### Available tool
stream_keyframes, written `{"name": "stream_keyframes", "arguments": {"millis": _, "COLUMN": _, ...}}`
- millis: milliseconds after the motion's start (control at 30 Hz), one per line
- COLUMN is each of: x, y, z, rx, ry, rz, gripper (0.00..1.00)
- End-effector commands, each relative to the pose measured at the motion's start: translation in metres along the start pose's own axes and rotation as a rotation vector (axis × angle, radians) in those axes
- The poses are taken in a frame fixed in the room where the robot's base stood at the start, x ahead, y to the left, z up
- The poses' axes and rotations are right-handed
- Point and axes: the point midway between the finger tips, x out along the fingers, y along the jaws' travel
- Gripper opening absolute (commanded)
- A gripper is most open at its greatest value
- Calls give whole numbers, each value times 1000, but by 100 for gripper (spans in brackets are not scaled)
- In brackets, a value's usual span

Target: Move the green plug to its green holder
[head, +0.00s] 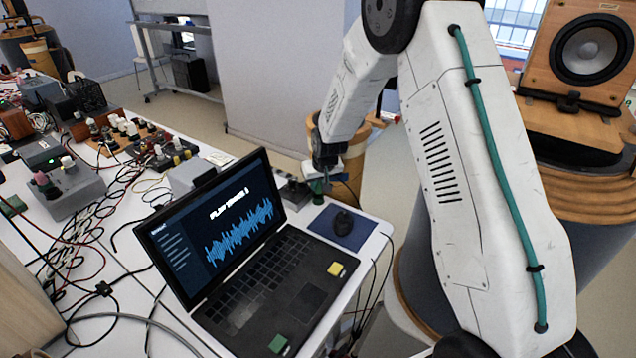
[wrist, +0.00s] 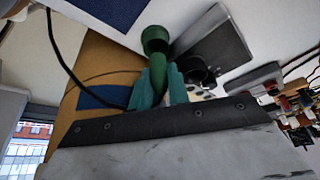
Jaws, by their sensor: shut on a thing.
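My gripper (head: 321,177) is beyond the laptop, above the far end of the white table near the blue mat. In the wrist view its teal fingers (wrist: 160,82) are shut on the green plug (wrist: 155,42). The plug has a wide round end pointing away from the fingers and a narrower body between them. In the head view the plug (head: 317,187) is small and partly covered by the gripper. I cannot tell whether this is the green holder.
A black mouse (head: 343,221) rests on a blue mat (head: 330,233). Cables and electronics boxes (head: 68,190) crowd the left. A metal box (wrist: 215,48) is close beside the plug.

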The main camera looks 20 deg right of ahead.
Motion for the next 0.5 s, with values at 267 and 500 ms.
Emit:
{"name": "stream_keyframes", "arguments": {"millis": 267, "x": 5, "y": 0, "z": 2, "rx": 0, "ry": -1, "rz": 0, "gripper": 0}}
{"name": "stream_keyframes", "arguments": {"millis": 500, "x": 10, "y": 0, "z": 4, "rx": 0, "ry": 1, "rz": 0, "gripper": 0}}
